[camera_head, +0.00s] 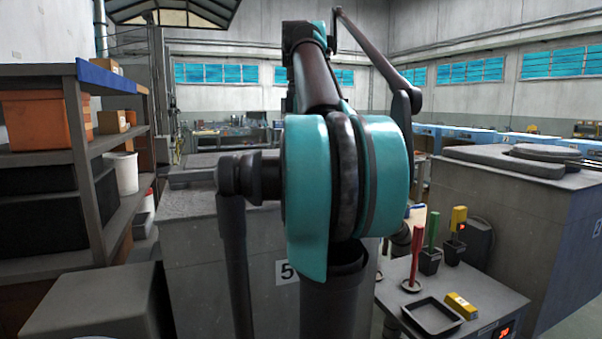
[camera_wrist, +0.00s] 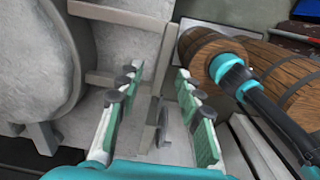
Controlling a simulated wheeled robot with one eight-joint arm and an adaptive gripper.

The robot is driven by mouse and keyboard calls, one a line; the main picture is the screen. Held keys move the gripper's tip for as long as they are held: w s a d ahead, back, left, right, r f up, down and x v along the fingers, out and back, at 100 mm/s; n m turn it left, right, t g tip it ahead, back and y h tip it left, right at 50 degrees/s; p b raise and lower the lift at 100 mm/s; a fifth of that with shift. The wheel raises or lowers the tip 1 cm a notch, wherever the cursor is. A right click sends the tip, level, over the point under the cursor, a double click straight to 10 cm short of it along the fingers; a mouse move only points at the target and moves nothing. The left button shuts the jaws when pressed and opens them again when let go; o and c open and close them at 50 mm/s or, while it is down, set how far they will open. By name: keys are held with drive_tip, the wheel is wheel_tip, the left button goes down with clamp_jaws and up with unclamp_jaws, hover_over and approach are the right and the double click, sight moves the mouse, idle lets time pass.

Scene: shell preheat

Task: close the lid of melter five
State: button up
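Melter five (camera_head: 190,265) is the large grey box behind my arm in the head view, with a "5" label on its front. My arm covers much of its top, and I cannot make out its lid clearly there. In the wrist view, a thick pale round slab (camera_wrist: 35,65) stands at the left beside a flat pale panel; it may be the lid, but I cannot be sure. My gripper (camera_wrist: 157,75) is open, its green-padded fingers apart. A narrow grey bar (camera_wrist: 151,125) shows between the fingers, with no visible grip on it.
A wooden barrel (camera_wrist: 275,70) lies close at the right in the wrist view. In the head view, shelves (camera_head: 80,155) stand left and another grey melter (camera_head: 480,205) right. A small bench (camera_head: 390,285) at front right holds a black tray (camera_head: 432,318) and tools.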

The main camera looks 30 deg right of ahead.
wheel_tip(320, 180, up, 7)
drive_tip(key=shift+f, duration=0.2)
drive_tip(key=shift+f, duration=0.15)
idle(0.4)
